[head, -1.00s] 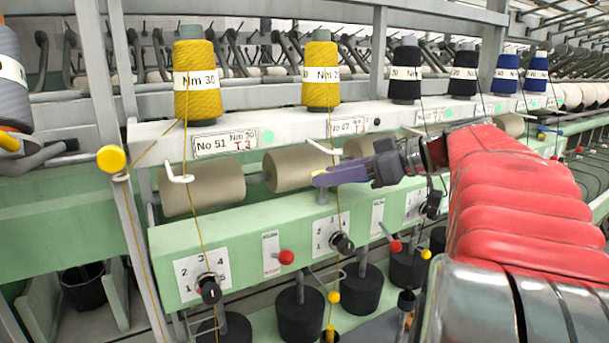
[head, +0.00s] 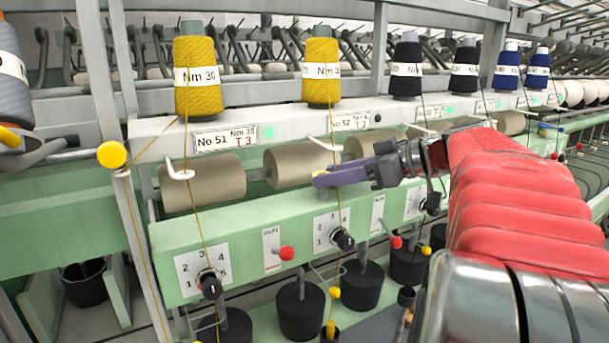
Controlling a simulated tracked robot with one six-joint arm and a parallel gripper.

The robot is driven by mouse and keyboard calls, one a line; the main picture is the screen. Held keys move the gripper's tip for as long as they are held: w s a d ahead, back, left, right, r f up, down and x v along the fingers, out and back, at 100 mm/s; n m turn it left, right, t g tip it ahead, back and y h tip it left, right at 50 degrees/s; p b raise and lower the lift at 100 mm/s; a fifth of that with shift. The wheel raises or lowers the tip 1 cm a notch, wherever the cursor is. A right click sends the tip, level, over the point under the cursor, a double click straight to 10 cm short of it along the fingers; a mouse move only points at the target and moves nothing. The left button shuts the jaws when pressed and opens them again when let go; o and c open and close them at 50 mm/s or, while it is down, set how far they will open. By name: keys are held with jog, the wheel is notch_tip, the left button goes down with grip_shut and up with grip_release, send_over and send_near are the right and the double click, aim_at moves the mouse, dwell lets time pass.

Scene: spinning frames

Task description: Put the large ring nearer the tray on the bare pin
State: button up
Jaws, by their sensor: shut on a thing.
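My gripper (head: 324,181) has purple fingers and reaches in from the right, in front of the beige rollers and just above the top of the green panel. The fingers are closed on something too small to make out. A yellow bit shows at the fingertips, and a small grey piece (head: 322,193) shows just below them; I cannot tell whether that piece is held or stands on the panel. I cannot make out any large ring, tray or bare pin in this view.
A long machine fills the view. Yellow cones (head: 197,85) and dark cones (head: 406,70) stand on its white rail (head: 285,128). Yellow threads run down past beige rollers (head: 300,163). The green panel (head: 250,238) carries black knobs and red balls, with black pots (head: 300,312) below.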

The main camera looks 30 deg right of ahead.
aim_at(324, 192)
jog(key=shift+s+f, duration=0.1)
jog(key=shift+f, duration=1.6)
jog(key=o, duration=1.1)
jog(key=shift+s+d+r, duration=0.15)
jog(key=a+r+v, duration=0.1)
jog(key=r+v, duration=0.1)
jog(key=v, duration=1.2)
jog(key=shift+r, duration=0.25)
dwell(0.3)
